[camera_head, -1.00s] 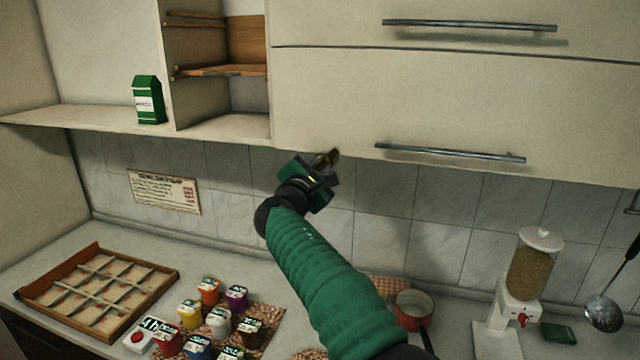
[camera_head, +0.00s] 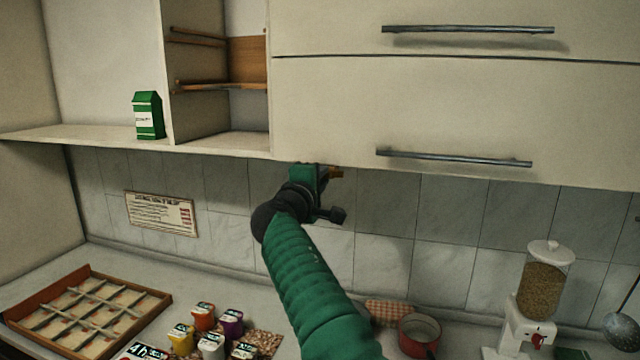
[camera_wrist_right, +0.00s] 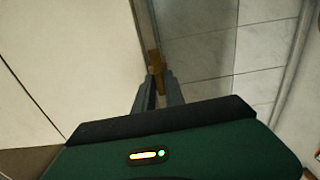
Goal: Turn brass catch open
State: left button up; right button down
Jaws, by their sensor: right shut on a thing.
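The brass catch (camera_head: 336,172) shows as a small brown-gold piece at the lower edge of the cream wall cupboard (camera_head: 330,110). In the right wrist view the catch (camera_wrist_right: 155,62) stands between the tips of my two grey fingers. My right gripper (camera_head: 331,190) is at the cupboard's underside, shut on the catch; it also shows in the right wrist view (camera_wrist_right: 158,82). The fingers hide part of the catch in the head view. The lower cupboard front is closed. My left gripper is not in view.
An open shelf with a green carton (camera_head: 149,116) is left of the cupboard. Below, the counter holds a wooden divided tray (camera_head: 160,300), several coloured jars, a red pot (camera_head: 419,335) and a grain dispenser (camera_head: 543,283). The space before the tiles is free.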

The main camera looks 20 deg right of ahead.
jog(key=shift+f+m, duration=0.3)
jog(key=c, duration=1.5)
grip_release()
jog(key=shift+r, duration=0.1)
jog(key=shift+d, duration=0.1)
